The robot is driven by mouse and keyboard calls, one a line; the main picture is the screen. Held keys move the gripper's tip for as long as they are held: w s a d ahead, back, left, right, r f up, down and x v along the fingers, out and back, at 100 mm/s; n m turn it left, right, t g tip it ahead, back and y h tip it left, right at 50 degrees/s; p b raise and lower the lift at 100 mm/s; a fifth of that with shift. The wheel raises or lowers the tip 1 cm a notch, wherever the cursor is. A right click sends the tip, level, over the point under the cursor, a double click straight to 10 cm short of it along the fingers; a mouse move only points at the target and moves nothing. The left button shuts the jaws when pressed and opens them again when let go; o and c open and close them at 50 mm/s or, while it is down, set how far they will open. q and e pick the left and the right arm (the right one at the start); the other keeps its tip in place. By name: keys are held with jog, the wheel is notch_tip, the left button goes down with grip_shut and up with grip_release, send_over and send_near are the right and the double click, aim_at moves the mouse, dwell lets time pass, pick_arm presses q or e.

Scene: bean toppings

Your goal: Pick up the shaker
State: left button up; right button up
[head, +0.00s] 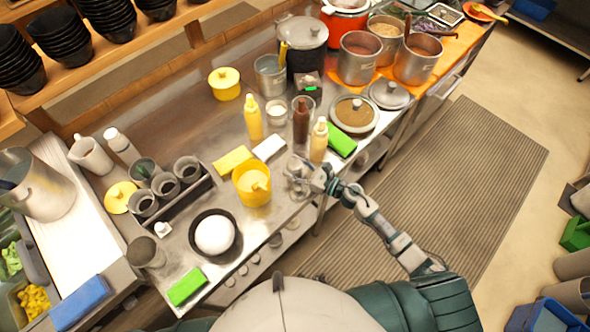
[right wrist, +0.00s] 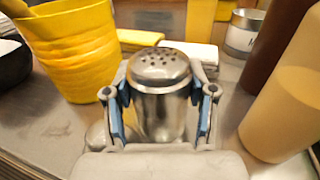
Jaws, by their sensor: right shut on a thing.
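The shaker (right wrist: 160,95) is a small silver metal pot with a domed top full of holes. It stands upright in the right wrist view. My right gripper (right wrist: 161,112) is shut on it, with one blue-padded finger on each side. In the head view my right gripper (head: 308,182) is over the steel counter, right of the yellow tub; the shaker is mostly hidden there by the gripper. I cannot tell whether the shaker's base touches the counter. My left gripper is not in view.
A yellow tub (head: 252,184) stands close left of my right gripper; a tan bottle (head: 319,142) stands close behind it. A black bowl with white contents (head: 214,233) is further left. Yellow (head: 232,161) and white (head: 268,148) blocks lie behind. The floor mat (head: 440,190) is clear.

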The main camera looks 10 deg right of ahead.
aim_at(301, 162)
jog(key=shift+d+r, duration=0.2)
jog(key=shift+d, duration=0.3)
jog(key=r, duration=0.2)
jog(key=d+r+p, duration=0.1)
jog(key=r, duration=0.1)
jog(key=shift+r+p, duration=0.3)
jog(key=r, duration=0.2)
jog(key=a+r+p, duration=0.1)
jog(key=r, duration=0.1)
jog(key=shift+r, duration=0.2)
jog(key=shift+a+r+p, duration=0.2)
jog(key=shift+r+p, duration=0.05)
jog(key=shift+p, duration=0.05)
jog(key=shift+a, duration=0.1)
jog(key=shift+o, duration=0.7)
jog(key=shift+d, duration=0.6)
jog(key=shift+a, duration=0.45)
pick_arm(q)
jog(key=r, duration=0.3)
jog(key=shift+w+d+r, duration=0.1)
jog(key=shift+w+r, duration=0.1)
pick_arm(e)
jog(key=shift+r, duration=0.1)
